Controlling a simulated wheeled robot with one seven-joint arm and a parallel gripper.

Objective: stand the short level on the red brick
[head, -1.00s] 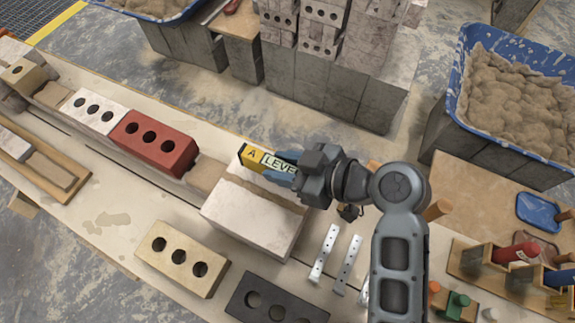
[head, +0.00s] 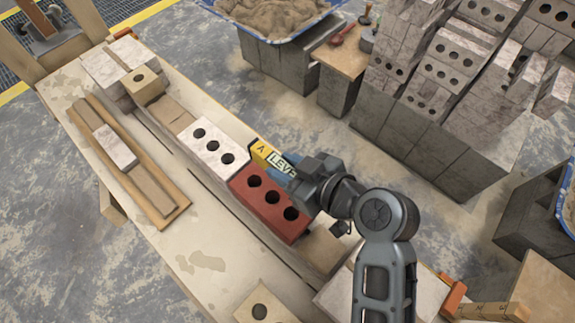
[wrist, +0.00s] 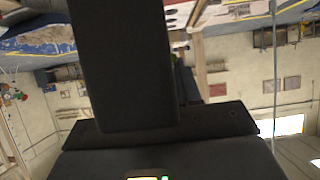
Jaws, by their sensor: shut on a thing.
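The red brick (head: 265,207) with three holes lies on the long plank, in line with a white brick. The gripper covers the level's right part. In the wrist view a dark block fills the middle, and I cannot tell what it is.
The white three-holed brick (head: 213,149) adjoins the red brick on the left. A tan brick (head: 142,85) stands farther left. Stacked grey bricks (head: 440,100) stand beyond, right of a mortar tub (head: 275,18).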

